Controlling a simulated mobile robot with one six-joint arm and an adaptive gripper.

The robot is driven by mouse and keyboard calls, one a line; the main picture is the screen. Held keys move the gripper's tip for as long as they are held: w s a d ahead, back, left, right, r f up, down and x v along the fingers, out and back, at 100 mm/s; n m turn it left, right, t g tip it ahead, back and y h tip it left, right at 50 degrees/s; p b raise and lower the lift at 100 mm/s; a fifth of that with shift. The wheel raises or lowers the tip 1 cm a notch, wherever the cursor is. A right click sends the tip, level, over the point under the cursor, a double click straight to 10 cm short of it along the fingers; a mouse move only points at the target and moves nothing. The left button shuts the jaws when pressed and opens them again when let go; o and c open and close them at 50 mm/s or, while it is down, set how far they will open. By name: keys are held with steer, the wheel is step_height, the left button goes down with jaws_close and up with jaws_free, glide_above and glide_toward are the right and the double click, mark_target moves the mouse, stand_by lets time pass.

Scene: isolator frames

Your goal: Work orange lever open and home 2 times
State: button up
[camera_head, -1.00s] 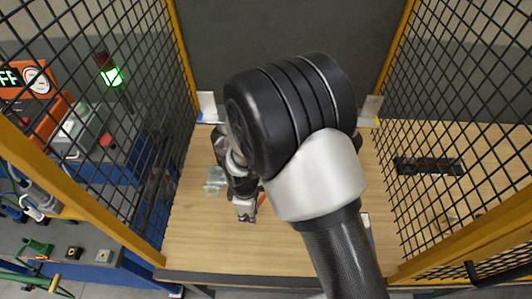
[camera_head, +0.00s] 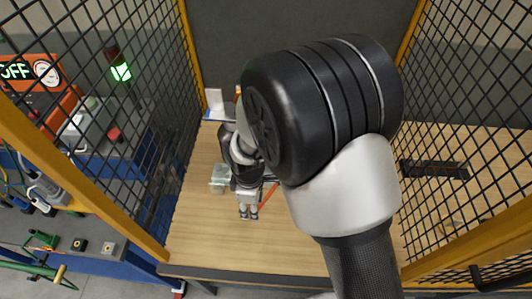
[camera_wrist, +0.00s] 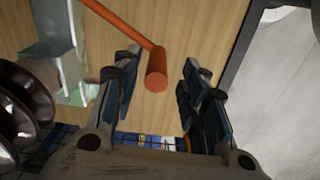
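The orange lever (camera_wrist: 124,24) shows in the wrist view as a thin rod ending in a thicker round knob (camera_wrist: 157,70). The knob lies between my gripper's two fingers (camera_wrist: 160,92), with a gap visible on both sides. My gripper is open and not touching the knob as far as I can see. In the head view my gripper (camera_head: 249,213) points down over the wooden table, and part of the orange lever (camera_head: 270,193) shows just right of it. The lever's pivot end is hidden behind my arm.
A clear, glassy block (camera_head: 219,178) stands on the wooden table (camera_head: 205,240) left of my gripper. Black mesh fences with yellow posts (camera_head: 120,230) close in both sides. The table's front part is bare. A green lamp (camera_head: 121,72) glows at the left.

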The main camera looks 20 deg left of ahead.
steer(key=r, duration=0.8)
steer(key=shift+s+d, duration=0.15)
steer(key=shift+d, duration=0.05)
steer(key=shift+w+a+f, duration=0.25)
steer(key=shift+w+a, duration=0.05)
steer(key=shift+a, duration=0.1)
steer(key=shift+d+r, duration=0.1)
steer(key=d+r+m+t, duration=0.1)
steer(key=d+r+m, duration=0.6)
steer(key=d+r, duration=0.3)
steer(key=d+r+m+t, duration=0.2)
steer(key=d+r+m, duration=0.5)
steer(key=d, duration=0.6)
steer(key=s+d+r+m+t, duration=0.1)
steer(key=s+d+r+m, duration=0.2)
steer(key=s+d+m, duration=0.3)
steer(key=shift+s+d+r, duration=0.35)
steer(key=shift+s+d, duration=0.55)
steer(key=shift+s, duration=0.35)
